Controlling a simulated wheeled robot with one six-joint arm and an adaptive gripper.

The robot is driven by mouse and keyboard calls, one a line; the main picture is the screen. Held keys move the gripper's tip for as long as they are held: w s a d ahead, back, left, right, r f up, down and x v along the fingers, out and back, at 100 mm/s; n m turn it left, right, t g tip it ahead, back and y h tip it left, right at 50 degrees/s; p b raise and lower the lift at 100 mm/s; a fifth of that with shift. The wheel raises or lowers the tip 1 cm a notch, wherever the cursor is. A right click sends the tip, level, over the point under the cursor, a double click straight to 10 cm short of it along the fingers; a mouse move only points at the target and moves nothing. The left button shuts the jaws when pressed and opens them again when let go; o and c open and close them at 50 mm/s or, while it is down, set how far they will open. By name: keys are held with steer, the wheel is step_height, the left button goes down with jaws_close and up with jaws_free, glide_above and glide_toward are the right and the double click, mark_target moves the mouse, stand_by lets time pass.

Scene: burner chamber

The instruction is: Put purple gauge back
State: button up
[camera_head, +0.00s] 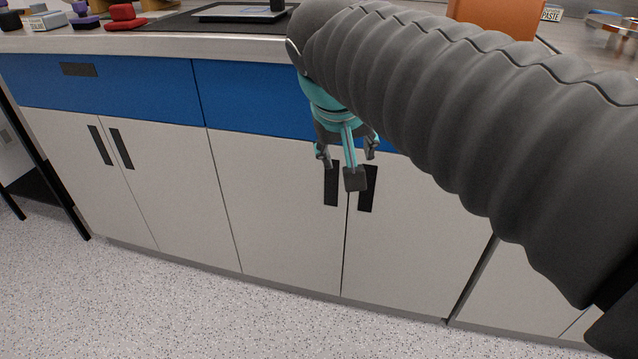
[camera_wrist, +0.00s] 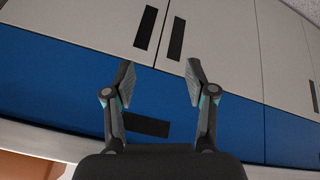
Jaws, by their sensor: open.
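A small purple object (camera_head: 81,7), possibly the purple gauge, is partly visible at the top left of the head view, on the counter. A dark purple block (camera_head: 88,23) lies close in front of it. They are too small and cut off to tell which is the gauge. My gripper (camera_head: 347,168) hangs in front of the cabinet doors, below the counter edge and far to the right of the purple objects. In the wrist view my gripper (camera_wrist: 158,76) has its fingers apart with nothing between them, facing the cabinet front.
A red object (camera_head: 124,18) and a small labelled box (camera_head: 42,21) stand near the purple objects. A flat device lies on a black mat (camera_head: 185,21). An orange container (camera_head: 495,17) is at the back right. The cabinet (camera_head: 270,200) blocks the space ahead; the floor (camera_head: 150,310) is clear.

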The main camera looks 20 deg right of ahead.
steer(key=s+a+f+n+y, duration=0.2)
steer(key=s+a+f+y, duration=0.1)
steer(key=s+f, duration=0.6)
step_height(320, 180, down, 4)
steer(key=shift+s+a+f+t+y, duration=0.15)
steer(key=shift+a+t+y, duration=0.15)
steer(key=shift+a, duration=0.5)
